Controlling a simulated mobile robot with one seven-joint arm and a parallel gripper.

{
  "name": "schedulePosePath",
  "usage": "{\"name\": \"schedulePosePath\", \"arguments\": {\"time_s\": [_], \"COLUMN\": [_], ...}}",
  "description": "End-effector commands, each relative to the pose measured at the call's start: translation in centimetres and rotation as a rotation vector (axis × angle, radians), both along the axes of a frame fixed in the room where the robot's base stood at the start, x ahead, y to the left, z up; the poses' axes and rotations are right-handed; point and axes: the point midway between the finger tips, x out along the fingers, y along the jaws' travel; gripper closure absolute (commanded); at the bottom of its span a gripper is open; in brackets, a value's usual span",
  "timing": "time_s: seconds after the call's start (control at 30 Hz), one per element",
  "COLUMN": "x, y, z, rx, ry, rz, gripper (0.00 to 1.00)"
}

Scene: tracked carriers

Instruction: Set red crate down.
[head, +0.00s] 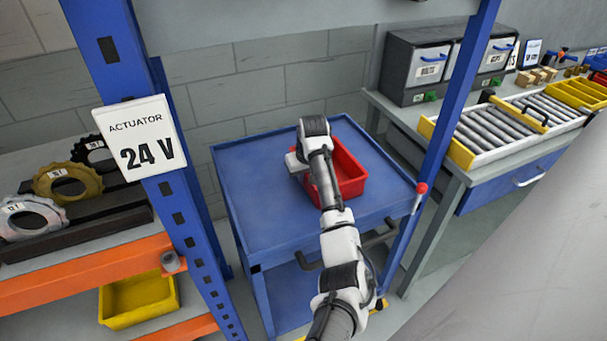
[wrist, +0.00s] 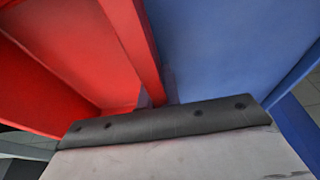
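The red crate (head: 352,184) is at the blue cart top (head: 262,195) in the head view, partly hidden behind my arm. It looks upright and empty where I can see inside. I cannot tell whether its base touches the cart or is slightly above it. My gripper (head: 297,163) is at the crate's left wall. In the wrist view, the red crate wall (wrist: 138,45) runs down to the dark edge of my gripper (wrist: 160,122), with blue surface to its right. The fingertips are hidden, so their closing on the wall does not show.
The cart top is clear around the crate. Blue rack posts (head: 185,220) stand left and right in front of it. A bench (head: 455,170) with rollers and drawer boxes is at right. A yellow bin (head: 138,300) sits on the lower left shelf.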

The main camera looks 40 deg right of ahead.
Motion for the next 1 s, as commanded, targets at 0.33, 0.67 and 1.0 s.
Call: {"name": "schedulePosePath", "arguments": {"time_s": [0.33,0.67,1.0], "x": [0.1,0.0,-0.4], "y": [0.0,0.0,0.1], "z": [-0.3,-0.3,1.9], "rx": [-0.002,0.0,-0.003], "ry": [-0.002,-0.001,-0.005], "rz": [0.001,0.001,0.002], "gripper": [1.0,0.74,0.74]}}
